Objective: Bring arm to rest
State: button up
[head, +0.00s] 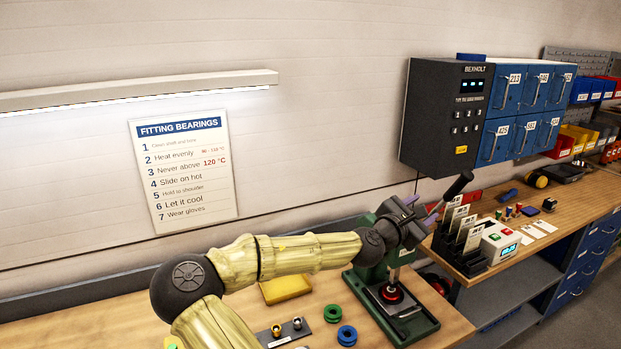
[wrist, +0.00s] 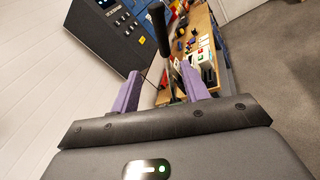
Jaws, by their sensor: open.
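My arm reaches across the head view from the lower middle to the right. My gripper (head: 422,207) is at its end, above and in front of a green press (head: 372,262). In the wrist view my gripper (wrist: 162,88) shows two purple fingers spread apart. A black lever handle (head: 459,185) stands just beyond the fingers. It also shows in the wrist view (wrist: 159,30), rising between the fingertips in the picture; I cannot tell whether it touches them. The fingers hold nothing that I can see. Part of the press is hidden behind my wrist.
On the bench are a yellow block (head: 286,288), a green ring (head: 333,313), a blue ring (head: 347,335) and a small dark plate with fittings. A card rack (head: 470,262) and a white device (head: 501,243) stand right of the press. A dark cabinet (head: 436,120) hangs above.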

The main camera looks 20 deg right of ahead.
jog(key=s+a+f+m+g+y, duration=0.2)
jog(key=f+m+y, duration=0.2)
jog(key=f, duration=0.6)
jog(key=s+a+f+m+g+y, duration=0.1)
jog(key=s+a+f+m+y, duration=0.2)
jog(key=f, duration=0.6)
jog(key=a+f+m+y, duration=0.5)
jog(key=a+f, duration=0.1)
jog(key=a, duration=0.5)
jog(key=s+a+r+m+y, duration=0.2)
jog(key=s+a, duration=0.1)
jog(key=a, duration=0.7)
jog(key=s+a+r+m+y, duration=0.2)
jog(key=s+a+r+y, duration=0.1)
jog(key=a, duration=0.7)
jog(key=shift+a+r+b, duration=0.2)
jog(key=shift+b, duration=0.15)
